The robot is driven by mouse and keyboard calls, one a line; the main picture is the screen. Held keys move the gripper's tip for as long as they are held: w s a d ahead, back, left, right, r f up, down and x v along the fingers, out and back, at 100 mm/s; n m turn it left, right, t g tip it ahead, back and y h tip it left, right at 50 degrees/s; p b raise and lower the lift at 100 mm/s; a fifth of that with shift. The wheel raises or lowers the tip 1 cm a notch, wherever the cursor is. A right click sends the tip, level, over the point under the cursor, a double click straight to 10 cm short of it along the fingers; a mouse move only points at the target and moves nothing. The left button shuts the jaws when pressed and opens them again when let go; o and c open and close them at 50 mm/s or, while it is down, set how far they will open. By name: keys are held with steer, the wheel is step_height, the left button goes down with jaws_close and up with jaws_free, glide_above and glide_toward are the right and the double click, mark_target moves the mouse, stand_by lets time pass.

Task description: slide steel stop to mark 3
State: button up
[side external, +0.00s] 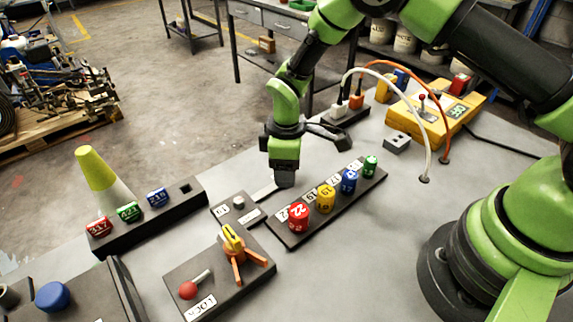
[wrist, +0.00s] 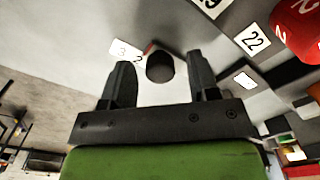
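My gripper (side external: 285,182) points down beside the row of coloured numbered pieces. In the wrist view its two dark fingers (wrist: 160,82) are apart. Between them is a dark round end (wrist: 160,67) with a pale grey surface (wrist: 165,95) around it; this may be the steel stop, but I cannot tell for sure. No finger clearly touches it. Just beyond is a white label (wrist: 128,50) reading 3 and 2, with a small red mark at its right end. In the side view my gripper hides this spot; a pale strip (side external: 265,192) shows left of it.
A black rack (side external: 282,238) holds red, yellow, blue and green numbered pieces right beside my gripper. A lock fixture with a red knob (side external: 188,290) stands in front. Another rack (side external: 185,210) and a yellow-green cone (side external: 95,168) are left. A yellow control box (side external: 430,115) is behind right.

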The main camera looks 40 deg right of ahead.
jaws_close()
steer(key=shift+d, duration=1.3)
steer(key=shift+o, duration=0.2)
jaws_free()
steer(key=shift+r, duration=0.15)
step_height(320, 180, up, 10)
step_height(320, 180, up, 9)
steer(key=s+d+m+t, duration=0.1)
steer(key=s+m+t, duration=0.1)
steer(key=s+m, duration=0.1)
steer(key=s+d+r+m+t+y, duration=0.1)
steer(key=s+r+m+t, duration=0.1)
steer(key=s+r+m, duration=0.3)
steer(key=s+d+r+m+t+y, duration=0.1)
steer(key=s+r+m+t, duration=0.2)
steer(key=s, duration=1)
step_height(320, 180, up, 2)
steer(key=shift+d+r+m, duration=0.1)
steer(key=shift+d+m, duration=0.05)
steer(key=shift+m, duration=0.85)
